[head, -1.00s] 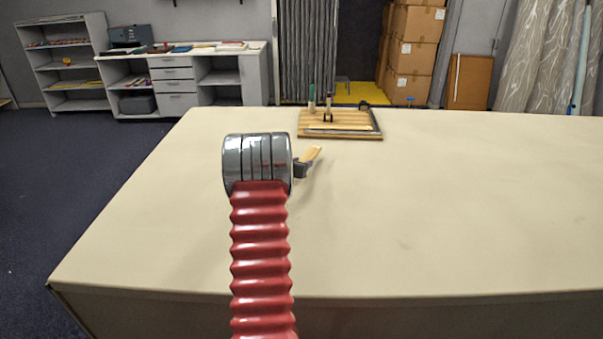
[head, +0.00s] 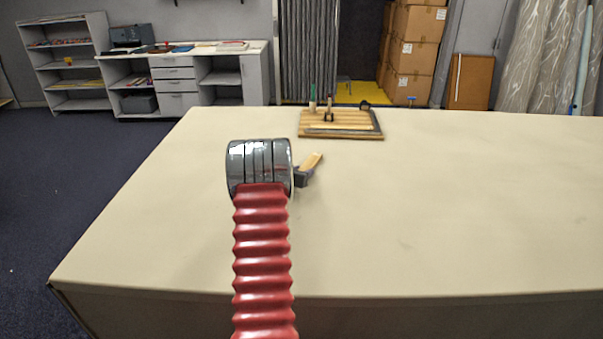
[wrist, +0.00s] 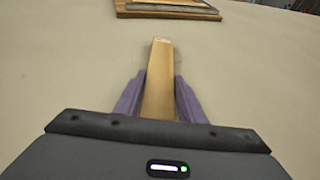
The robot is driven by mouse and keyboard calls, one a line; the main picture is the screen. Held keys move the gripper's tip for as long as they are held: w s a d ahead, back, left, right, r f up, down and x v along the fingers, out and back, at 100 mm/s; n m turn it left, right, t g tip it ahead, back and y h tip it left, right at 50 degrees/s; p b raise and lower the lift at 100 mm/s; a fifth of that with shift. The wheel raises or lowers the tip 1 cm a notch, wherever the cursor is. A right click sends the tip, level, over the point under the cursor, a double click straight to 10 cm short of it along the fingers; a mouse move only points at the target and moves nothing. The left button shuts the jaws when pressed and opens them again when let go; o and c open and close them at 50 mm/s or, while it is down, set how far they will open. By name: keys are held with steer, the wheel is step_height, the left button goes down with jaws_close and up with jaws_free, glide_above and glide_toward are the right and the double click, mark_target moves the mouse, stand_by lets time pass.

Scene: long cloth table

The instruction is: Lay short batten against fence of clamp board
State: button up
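The short batten (wrist: 159,85) is a plain light-wood strip between the two purple fingers of my gripper (wrist: 161,77), which is shut on it. It points forward, and its far end sticks out past the fingertips. In the head view, the batten (head: 314,160) shows to the right of my wrist, above the cloth, and my gripper (head: 304,177) is partly hidden by the wrist. The wooden clamp board (head: 312,121) lies near the table's far edge, beyond the batten and apart from it. It carries a pale strip and dark edging; I cannot tell which is the fence.
Upright clamp handles, one green (head: 312,97), and a dark knob (head: 365,105) stand up from the board's back. The cream cloth table (head: 450,210) is clear around my gripper and to the right. Shelves and cardboard boxes (head: 417,55) stand beyond the table.

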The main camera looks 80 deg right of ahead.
steer(key=o, duration=0.4)
steer(key=shift+a+r, duration=0.1)
steer(key=v, duration=1.2)
stand_by(0.8)
